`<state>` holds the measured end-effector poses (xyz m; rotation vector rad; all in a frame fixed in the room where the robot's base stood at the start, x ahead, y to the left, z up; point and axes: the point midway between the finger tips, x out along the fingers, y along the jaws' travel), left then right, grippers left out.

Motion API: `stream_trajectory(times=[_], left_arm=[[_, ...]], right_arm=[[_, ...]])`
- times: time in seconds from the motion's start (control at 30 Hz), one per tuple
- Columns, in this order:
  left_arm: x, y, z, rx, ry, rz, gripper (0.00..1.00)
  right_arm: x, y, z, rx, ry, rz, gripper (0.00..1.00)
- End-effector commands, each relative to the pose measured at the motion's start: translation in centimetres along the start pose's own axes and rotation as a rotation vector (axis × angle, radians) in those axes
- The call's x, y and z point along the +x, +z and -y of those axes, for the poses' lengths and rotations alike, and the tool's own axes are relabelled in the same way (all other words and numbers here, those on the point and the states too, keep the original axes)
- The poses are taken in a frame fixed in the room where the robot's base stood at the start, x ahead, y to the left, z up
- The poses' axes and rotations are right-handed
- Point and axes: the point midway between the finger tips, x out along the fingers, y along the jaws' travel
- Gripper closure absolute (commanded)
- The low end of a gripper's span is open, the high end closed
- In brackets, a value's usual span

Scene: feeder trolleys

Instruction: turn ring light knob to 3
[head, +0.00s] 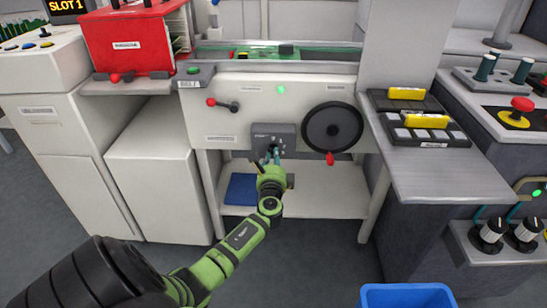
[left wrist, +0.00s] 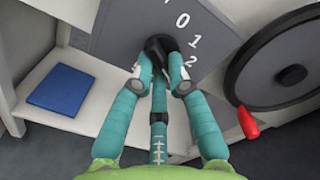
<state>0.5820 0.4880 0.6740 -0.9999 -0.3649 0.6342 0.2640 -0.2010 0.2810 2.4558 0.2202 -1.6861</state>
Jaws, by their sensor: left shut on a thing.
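The ring light knob (left wrist: 158,44) is small and black and sits on a grey dial plate (head: 287,131) on the front of the white machine. The left wrist view shows the digits 0, 1 and 2 curving around it on the plate (left wrist: 125,22). My left gripper (head: 272,157) reaches up to the plate. In the left wrist view its teal fingers (left wrist: 162,66) stand on both sides of the knob, shut on it. The digit 3 and the knob's pointer cannot be made out. My right gripper is not in view.
A black handwheel (head: 332,127) with a red handle (head: 329,158) is right of the plate. A red-tipped lever (head: 224,104) is up left. A blue item (head: 241,188) lies on the shelf below. A blue bin (head: 408,296) stands on the floor at front right.

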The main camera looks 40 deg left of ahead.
Motion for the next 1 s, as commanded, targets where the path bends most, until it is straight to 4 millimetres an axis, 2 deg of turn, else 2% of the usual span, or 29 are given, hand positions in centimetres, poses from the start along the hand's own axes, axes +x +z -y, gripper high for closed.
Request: stream_trajectory(times=[0.17,0.2,0.23,0.67,0.77,1.0], left_arm=[[0.0,0.0,-0.1,-0.001,0.002,0.001,1.00],[0.0,0.0,-0.1,-0.001,0.002,0.001,0.71],[0.0,0.0,-0.1,-0.001,0.002,0.001,0.59],[-0.6,-0.1,-0.1,-0.003,0.001,-0.001,0.59],[-1.8,-0.1,-0.1,-0.003,0.001,-0.003,0.59],[-6.9,-0.1,-0.2,-0.003,0.003,-0.003,0.59]], right_arm=[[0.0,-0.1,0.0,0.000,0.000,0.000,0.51],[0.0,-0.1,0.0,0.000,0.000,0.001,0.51],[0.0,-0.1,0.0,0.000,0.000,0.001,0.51],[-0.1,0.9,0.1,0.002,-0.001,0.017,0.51],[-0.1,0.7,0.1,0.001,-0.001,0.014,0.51],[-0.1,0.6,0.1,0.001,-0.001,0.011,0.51]])
